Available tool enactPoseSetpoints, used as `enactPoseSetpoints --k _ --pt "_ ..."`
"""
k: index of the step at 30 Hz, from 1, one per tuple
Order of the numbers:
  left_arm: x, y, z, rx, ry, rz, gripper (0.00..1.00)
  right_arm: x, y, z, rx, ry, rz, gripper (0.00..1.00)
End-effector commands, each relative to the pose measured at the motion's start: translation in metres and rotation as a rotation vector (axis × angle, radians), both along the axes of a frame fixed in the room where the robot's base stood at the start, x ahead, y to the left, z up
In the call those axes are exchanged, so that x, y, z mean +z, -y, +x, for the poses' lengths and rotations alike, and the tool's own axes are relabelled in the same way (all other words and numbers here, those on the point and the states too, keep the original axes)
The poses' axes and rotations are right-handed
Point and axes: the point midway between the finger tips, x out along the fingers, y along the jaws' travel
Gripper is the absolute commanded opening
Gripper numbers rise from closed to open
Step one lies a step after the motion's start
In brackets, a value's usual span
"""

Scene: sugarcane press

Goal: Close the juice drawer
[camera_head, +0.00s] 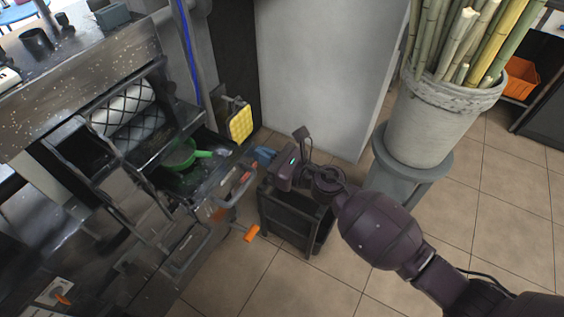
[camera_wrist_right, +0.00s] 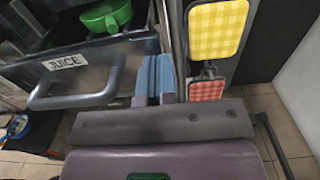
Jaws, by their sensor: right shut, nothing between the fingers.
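The juice drawer (camera_head: 213,178) is a dark metal drawer standing pulled out from the press, with a green strainer (camera_head: 187,157) in it. In the right wrist view its front panel (camera_wrist_right: 112,72) carries a white JUICE label (camera_wrist_right: 67,62) and a grey bar handle (camera_wrist_right: 75,102). My right gripper (camera_head: 264,154) has blue fingertips pressed together with nothing between them. In the wrist view the fingertips (camera_wrist_right: 155,76) are beside the right end of the drawer front; whether they touch it I cannot tell. My left gripper is not in view.
A yellow checkered pad (camera_head: 240,124) hangs just beyond my right gripper, with a red checkered one (camera_wrist_right: 206,90) below it. A dark bin (camera_head: 290,222) stands below my right wrist. A bucket of cane (camera_head: 428,125) sits on a stool at right. Tiled floor (camera_head: 340,280) lies open in front.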

Motion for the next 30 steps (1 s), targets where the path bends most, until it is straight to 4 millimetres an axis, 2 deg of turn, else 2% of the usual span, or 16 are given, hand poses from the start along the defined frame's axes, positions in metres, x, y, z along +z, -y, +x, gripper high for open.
enactPoseSetpoints --k 1,6,15,21,30 --pt "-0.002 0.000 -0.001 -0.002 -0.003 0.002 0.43 -0.002 -0.013 0.007 0.002 -0.002 0.002 0.00" --pt "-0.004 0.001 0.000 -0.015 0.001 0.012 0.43 -0.004 -0.047 0.030 0.001 -0.005 0.002 0.00" --pt "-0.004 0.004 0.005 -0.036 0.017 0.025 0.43 -0.004 -0.092 0.060 0.001 -0.006 0.002 0.00" --pt "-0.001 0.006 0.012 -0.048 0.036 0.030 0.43 -0.002 -0.107 0.070 0.000 -0.004 0.001 0.00" --pt "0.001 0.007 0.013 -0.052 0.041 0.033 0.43 0.001 -0.111 0.075 -0.002 0.000 0.002 0.00"
